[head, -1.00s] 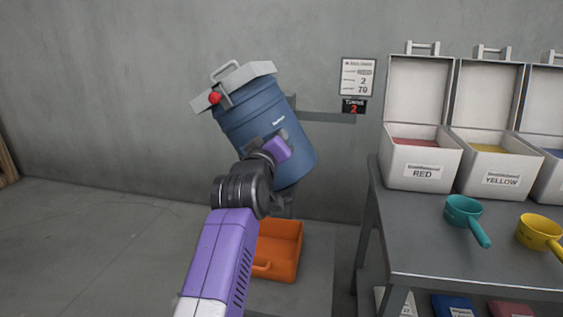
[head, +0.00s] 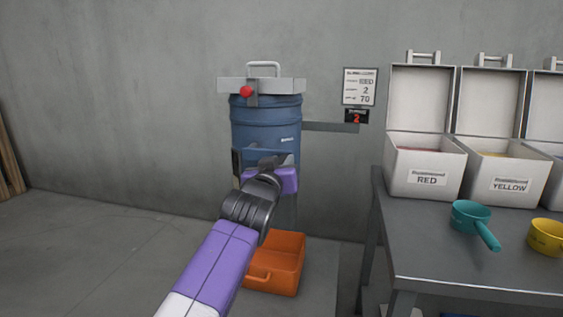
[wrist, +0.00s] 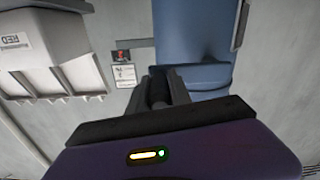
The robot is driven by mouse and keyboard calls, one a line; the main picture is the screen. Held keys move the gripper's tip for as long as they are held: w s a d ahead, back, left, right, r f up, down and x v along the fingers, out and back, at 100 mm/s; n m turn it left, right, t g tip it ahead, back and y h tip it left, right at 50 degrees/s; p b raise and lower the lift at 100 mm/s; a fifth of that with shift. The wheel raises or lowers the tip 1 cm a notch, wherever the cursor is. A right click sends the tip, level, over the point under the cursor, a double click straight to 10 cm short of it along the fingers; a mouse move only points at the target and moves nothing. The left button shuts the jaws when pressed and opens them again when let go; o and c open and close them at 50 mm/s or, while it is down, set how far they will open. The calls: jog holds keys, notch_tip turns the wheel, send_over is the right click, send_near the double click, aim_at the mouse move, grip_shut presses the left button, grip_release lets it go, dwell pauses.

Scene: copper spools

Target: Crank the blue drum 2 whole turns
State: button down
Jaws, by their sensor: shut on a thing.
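The blue drum (head: 262,125) stands upright on its mount by the wall, its grey lid with a red knob (head: 246,91) and top handle upward. It also shows in the wrist view (wrist: 195,45). My gripper (head: 275,161) is at the drum's lower front. In the wrist view its fingers (wrist: 158,92) are shut on a dark crank handle (wrist: 158,90); my wrist hides the handle in the head view. The turns display (head: 356,117) on the wall reads a red 2.
A card (head: 361,86) hangs above the display. An orange tray (head: 290,245) sits on the floor below the drum. A grey table (head: 440,250) at right bears the RED bin (head: 425,165), the YELLOW bin (head: 500,175), a teal scoop (head: 470,217) and a yellow scoop (head: 546,235). The left floor is clear.

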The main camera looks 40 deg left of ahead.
dwell(0.4)
jog(key=c, duration=1.2)
grip_release()
jog(key=shift+o, duration=0.2)
jog(key=p+v, duration=0.2)
jog(key=v, duration=0.5)
jog(key=shift+s+d, duration=0.2)
jog(key=shift+s, duration=0.15)
